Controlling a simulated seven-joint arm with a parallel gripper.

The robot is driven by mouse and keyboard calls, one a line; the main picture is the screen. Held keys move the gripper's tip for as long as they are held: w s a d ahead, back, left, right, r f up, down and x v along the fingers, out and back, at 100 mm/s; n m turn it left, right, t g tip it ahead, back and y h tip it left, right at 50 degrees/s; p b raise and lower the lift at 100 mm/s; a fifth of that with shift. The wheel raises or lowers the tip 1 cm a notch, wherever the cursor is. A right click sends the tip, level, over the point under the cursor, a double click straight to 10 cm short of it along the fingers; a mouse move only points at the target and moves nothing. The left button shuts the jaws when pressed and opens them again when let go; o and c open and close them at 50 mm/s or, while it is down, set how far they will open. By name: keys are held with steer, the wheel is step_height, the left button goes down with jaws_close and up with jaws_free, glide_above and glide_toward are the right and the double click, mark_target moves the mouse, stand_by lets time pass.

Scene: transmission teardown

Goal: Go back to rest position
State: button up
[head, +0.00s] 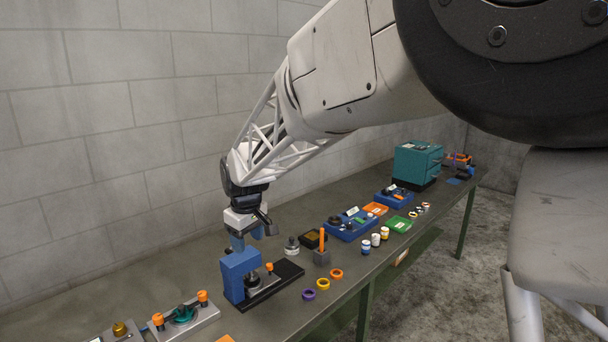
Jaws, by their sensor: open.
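My gripper (255,233) hangs at the end of my arm, pointing down over the long grey workbench (60,299). It is just above and behind the blue press-like fixture (240,272). Its fingers look spread and I see nothing between them. The fixture stands on a black base plate (284,273) that carries a round metal part and an orange-topped piece. The picture does not show clearly whether a fingertip touches the top of the fixture.
A fixture with orange knobs and a green part (183,314) stands at the front left. Rings (323,284), an orange upright tool (322,240), small jars (376,240), blue trays (350,226) and a teal box (417,162) are to the right. A block wall runs behind.

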steer(key=s+d+r+m+t, duration=0.2)
steer(key=s+d+r+m, duration=0.35)
steer(key=s+d, duration=0.7)
steer(key=s+d+r+m+t, duration=0.1)
steer(key=s+d+r+m, duration=0.1)
steer(key=s+d+r, duration=0.85)
steer(key=shift+s+d+f+m+t, duration=0.35)
steer(key=shift+s+d+f+m, duration=0.7)
steer(key=shift+s+d, duration=1.9)
steer(key=shift+s+d+f+m+t, duration=0.5)
steer(key=shift+s+d+f, duration=1)
steer(key=shift+s, duration=2.5)
step_height(320, 180, down, 9)
steer(key=w+g, duration=0.1)
steer(key=g, duration=0.2)
steer(key=shift+w+d+h, duration=0.15)
steer(key=shift+d+h, duration=0.25)
